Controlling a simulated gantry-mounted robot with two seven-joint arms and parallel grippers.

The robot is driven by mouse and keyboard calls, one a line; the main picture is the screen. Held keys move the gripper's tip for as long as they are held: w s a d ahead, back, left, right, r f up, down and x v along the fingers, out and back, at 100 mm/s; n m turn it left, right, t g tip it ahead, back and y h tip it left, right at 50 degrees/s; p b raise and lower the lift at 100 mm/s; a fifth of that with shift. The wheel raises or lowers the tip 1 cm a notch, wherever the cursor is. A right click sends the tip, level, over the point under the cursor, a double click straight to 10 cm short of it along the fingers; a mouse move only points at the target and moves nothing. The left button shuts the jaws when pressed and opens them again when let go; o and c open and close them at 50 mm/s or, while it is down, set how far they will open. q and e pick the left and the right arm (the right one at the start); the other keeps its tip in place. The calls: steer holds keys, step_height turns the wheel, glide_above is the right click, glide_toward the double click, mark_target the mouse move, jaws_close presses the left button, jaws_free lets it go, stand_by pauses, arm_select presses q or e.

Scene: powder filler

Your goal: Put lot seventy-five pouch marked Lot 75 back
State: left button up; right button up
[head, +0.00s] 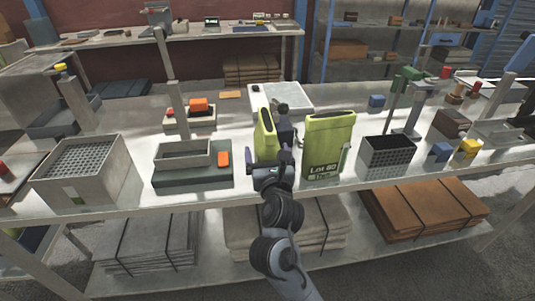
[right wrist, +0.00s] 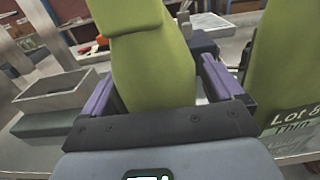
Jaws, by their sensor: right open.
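Two green pouches stand upright on the workbench. The left green pouch (head: 264,135) is partly hidden behind my right gripper (head: 282,152), and no lot number on it can be read. The right green pouch (head: 328,140) reads "Lot 80" and stands just right of the gripper. In the right wrist view the left green pouch (right wrist: 152,65) is between the two purple fingers of my right gripper (right wrist: 158,88), which is open around it. The Lot 80 pouch (right wrist: 290,80) shows at that view's right edge. My left gripper is not in view.
A dark grid rack (head: 387,157) stands to the right and a large grid box (head: 80,172) far left. A white tray (head: 297,91) lies behind.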

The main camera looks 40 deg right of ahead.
steer(key=shift+r, duration=0.1)
steer(key=p+v, duration=0.1)
steer(key=v, duration=0.6)
steer(key=shift+s+p, duration=0.25)
steer(key=shift+p, duration=0.05)
steer(key=shift+a, duration=0.1)
